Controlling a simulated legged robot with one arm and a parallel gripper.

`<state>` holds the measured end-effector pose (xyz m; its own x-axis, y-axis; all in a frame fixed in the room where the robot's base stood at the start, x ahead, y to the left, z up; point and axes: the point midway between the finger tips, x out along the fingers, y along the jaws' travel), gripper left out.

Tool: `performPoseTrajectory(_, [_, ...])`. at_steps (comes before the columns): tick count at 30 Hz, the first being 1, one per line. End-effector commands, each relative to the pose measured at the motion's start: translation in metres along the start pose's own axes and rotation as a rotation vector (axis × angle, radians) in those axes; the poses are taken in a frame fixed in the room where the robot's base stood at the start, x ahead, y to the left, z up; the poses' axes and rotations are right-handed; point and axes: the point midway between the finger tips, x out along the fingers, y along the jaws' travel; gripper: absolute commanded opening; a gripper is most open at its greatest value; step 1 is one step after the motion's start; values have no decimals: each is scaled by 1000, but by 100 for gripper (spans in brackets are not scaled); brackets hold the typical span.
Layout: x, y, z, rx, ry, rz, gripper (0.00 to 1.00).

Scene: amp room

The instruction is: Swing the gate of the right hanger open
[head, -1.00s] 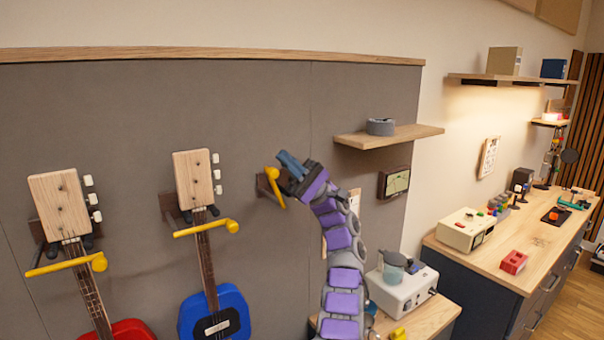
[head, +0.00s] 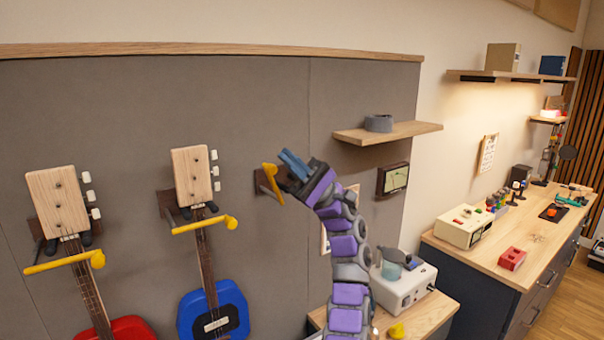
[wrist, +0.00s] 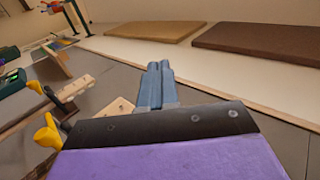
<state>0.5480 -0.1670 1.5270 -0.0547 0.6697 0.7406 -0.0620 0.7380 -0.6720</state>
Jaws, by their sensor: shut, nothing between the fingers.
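The right hanger (head: 261,182) is a brown bracket on the grey wall panel, with no guitar on it. Its yellow gate (head: 273,184) shows as a short bar slanting down to the right, partly beside my gripper. My gripper (head: 292,163) is shut and empty, with its blue fingers pointing up and left, just right of the gate. I cannot tell whether they touch. In the wrist view the shut fingers (wrist: 155,85) point at the upper panel, and a yellow gate end (wrist: 47,131) shows at the lower left.
Two guitars, one blue (head: 214,310) and one red (head: 130,328), hang on the other hangers, with yellow gates across their necks. A shelf (head: 388,133) with a grey roll sits right of my gripper. A bench (head: 440,312) with a white device stands below.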

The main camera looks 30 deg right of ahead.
Motion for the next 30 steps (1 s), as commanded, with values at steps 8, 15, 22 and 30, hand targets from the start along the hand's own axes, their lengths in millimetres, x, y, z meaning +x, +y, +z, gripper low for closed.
performPoseTrajectory(8, [7,6,21,2,3,-1,0])
performPoseTrajectory(15, [10,9,33,2,4,-4,0])
performPoseTrajectory(22, [15,14,49,1,4,0,0])
performPoseTrajectory(30, [23,21,76,0,1,1,0])
